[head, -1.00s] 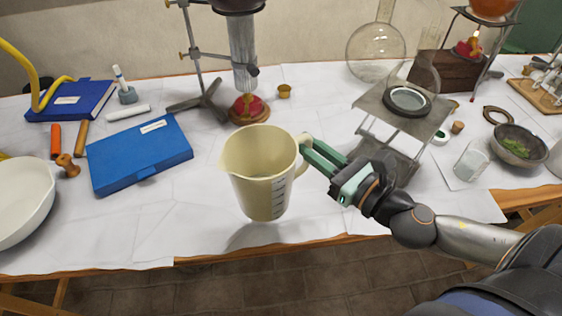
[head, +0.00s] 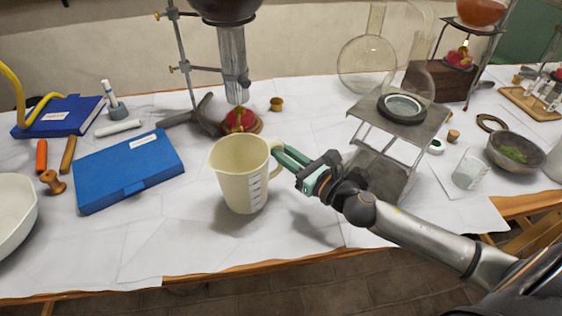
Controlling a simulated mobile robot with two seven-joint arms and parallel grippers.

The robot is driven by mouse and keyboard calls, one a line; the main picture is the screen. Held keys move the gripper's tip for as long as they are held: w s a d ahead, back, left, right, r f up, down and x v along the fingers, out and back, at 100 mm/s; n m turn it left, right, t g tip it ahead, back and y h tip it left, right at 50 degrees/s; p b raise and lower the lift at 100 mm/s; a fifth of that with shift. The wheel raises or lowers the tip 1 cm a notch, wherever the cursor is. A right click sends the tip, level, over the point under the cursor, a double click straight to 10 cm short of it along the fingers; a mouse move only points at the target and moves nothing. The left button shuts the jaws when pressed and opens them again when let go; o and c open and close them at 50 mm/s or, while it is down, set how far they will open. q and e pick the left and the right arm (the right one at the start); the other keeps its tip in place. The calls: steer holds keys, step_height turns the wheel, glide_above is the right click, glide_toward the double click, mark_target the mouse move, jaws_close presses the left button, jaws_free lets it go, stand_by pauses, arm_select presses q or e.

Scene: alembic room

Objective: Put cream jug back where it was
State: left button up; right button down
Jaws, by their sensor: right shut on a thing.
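The cream jug (head: 238,178) is a cream-coloured measuring jug with marks on its side, in the middle of the head view. It is upright over the white-covered table (head: 150,235), near the burner. I cannot tell whether its base touches the table. My right gripper (head: 281,158) comes in from the right and is shut on the jug's handle. The fingertips are partly hidden by the handle. My left gripper is not in view.
A blue case (head: 130,170) lies left of the jug. A red burner (head: 240,121) under a stand is behind it. A metal stand (head: 395,140) with a glass vessel is to the right. A white bowl (head: 15,212) is at far left. The table in front is clear.

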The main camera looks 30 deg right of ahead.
step_height(320, 180, down, 3)
steer(key=shift+r+b, duration=0.2)
steer(key=shift+b, duration=0.2)
steer(key=shift+f, duration=0.1)
steer(key=c, duration=0.8)
jaws_free()
steer(key=shift+c, duration=0.2)
